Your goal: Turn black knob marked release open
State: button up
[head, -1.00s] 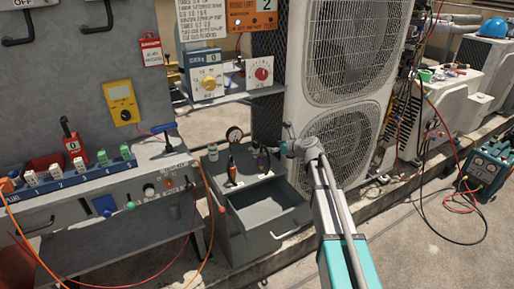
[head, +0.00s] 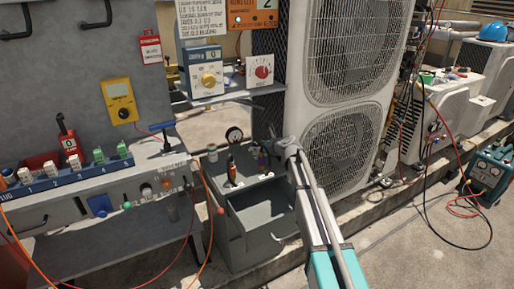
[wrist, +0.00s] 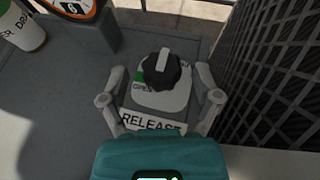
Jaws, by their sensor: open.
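The black knob (wrist: 166,72) with a white pointer bar sits on a pale dial plate in the wrist view. The bar points toward the top of the picture. A green patch and the word OPEN show at the dial's left, and a RELEASE label (wrist: 153,122) lies below it. My gripper (wrist: 160,78) is open, with one finger on each side of the dial and gaps between fingers and knob. In the head view my gripper (head: 284,146) is over the right side of the grey cabinet's top. The knob cannot be made out there.
The grey cabinet (head: 235,238) has an open drawer (head: 262,208) below its top. A pressure gauge (head: 234,135) and small bottles stand on the top, left of my gripper. A dark mesh panel (wrist: 270,70) rises close on the right in the wrist view. A large condenser (head: 345,150) stands behind.

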grip_shut()
dwell(0.3)
jog(key=shift+g, duration=0.3)
jog(key=shift+w+n+g+y, duration=0.2)
jog(key=shift+n+g+y, duration=0.6)
jog(key=shift+n+g, duration=0.3)
jog(key=shift+s+n+g+y, duration=0.1)
jog(key=shift+n+g+y, duration=0.2)
jog(key=shift+n, duration=0.2)
jog(key=shift+c, duration=0.2)
grip_release()
jog(key=shift+o, duration=0.2)
